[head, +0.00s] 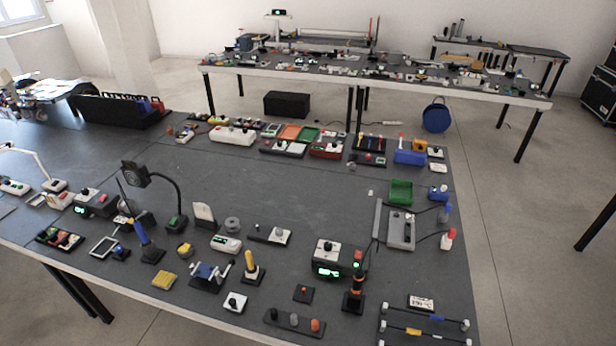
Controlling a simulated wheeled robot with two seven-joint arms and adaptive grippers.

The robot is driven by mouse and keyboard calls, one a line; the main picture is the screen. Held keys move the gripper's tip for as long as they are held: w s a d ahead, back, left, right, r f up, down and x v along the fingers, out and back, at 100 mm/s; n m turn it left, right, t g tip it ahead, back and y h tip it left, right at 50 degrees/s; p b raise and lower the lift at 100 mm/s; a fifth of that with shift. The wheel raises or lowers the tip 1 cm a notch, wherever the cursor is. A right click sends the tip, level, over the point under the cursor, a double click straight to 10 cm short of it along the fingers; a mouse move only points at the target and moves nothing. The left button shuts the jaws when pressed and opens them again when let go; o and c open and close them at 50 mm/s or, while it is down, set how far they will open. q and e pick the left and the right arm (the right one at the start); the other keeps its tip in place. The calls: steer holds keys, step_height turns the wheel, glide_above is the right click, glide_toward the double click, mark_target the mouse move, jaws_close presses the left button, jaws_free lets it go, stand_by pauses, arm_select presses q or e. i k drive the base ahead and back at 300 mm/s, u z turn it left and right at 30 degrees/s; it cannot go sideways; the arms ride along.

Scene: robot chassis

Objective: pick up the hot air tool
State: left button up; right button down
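What looks like the hot air tool (356,284) stands upright in a black stand near the front right of the dark table (290,190). It has a dark body with orange bands. A light box with a green display (328,258), apparently its station, sits just left of it. A red-topped piece shows directly behind the tool's upper end. Neither of my grippers shows in the head view, so nothing is seen touching the tool.
A black-and-orange control strip (294,321) lies in front of the tool. A small dark pad (303,293) lies left of it. Rods with white ends (425,332) lie to the right. A blue-handled iron (143,236) stands farther left. The table's middle is fairly clear.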

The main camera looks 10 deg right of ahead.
mark_target(355, 293)
steer(key=z, duration=1.1)
steer(key=k, duration=1.25)
steer(key=z, duration=0.1)
steer(key=i, duration=0.6)
steer(key=z, duration=0.65)
steer(key=i, duration=0.95)
steer(key=u, duration=0.4)
